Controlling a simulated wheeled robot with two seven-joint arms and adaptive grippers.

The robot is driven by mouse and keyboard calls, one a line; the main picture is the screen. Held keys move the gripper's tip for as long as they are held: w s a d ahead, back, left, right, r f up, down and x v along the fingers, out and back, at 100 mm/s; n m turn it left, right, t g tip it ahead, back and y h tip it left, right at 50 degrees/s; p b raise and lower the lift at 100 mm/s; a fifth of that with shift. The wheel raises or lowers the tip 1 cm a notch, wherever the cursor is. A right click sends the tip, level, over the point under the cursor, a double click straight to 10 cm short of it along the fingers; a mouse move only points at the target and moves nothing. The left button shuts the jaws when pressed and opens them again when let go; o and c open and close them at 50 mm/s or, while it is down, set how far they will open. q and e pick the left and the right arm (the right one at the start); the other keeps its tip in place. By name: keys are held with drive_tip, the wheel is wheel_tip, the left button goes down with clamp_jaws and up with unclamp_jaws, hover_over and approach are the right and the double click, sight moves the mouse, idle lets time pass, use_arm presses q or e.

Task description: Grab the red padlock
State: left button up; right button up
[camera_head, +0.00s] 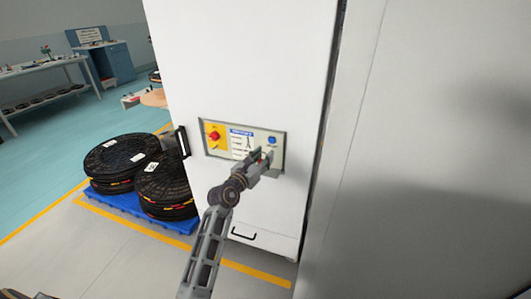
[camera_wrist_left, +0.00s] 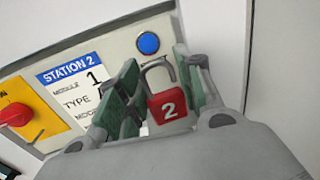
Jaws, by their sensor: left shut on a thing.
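My left gripper (camera_head: 263,160) is in front of the control panel on the white cabinet in the head view. In the left wrist view, the left gripper (camera_wrist_left: 156,68) has its green-padded fingers on either side of the red padlock (camera_wrist_left: 171,107) and is shut on it. The padlock has a white "2" on its body, and its grey shackle points up towards the panel and looks open. In the head view the padlock is mostly hidden by the gripper. My right gripper is not in view.
The panel (camera_wrist_left: 108,45) carries a blue button (camera_wrist_left: 148,43), a "STATION 2" label (camera_wrist_left: 75,77) and a red rotary switch (camera_wrist_left: 15,114) on yellow. A workbench (camera_head: 40,72) stands far left.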

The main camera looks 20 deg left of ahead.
use_arm(q)
drive_tip(key=d+v, duration=0.3)
drive_tip(key=v, duration=1)
drive_tip(key=shift+p+v, duration=0.4)
drive_tip(key=shift+v, duration=0.35)
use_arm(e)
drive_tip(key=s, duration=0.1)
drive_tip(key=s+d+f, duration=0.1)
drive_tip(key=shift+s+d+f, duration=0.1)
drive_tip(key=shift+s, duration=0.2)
use_arm(q)
drive_tip(key=shift+a, duration=0.2)
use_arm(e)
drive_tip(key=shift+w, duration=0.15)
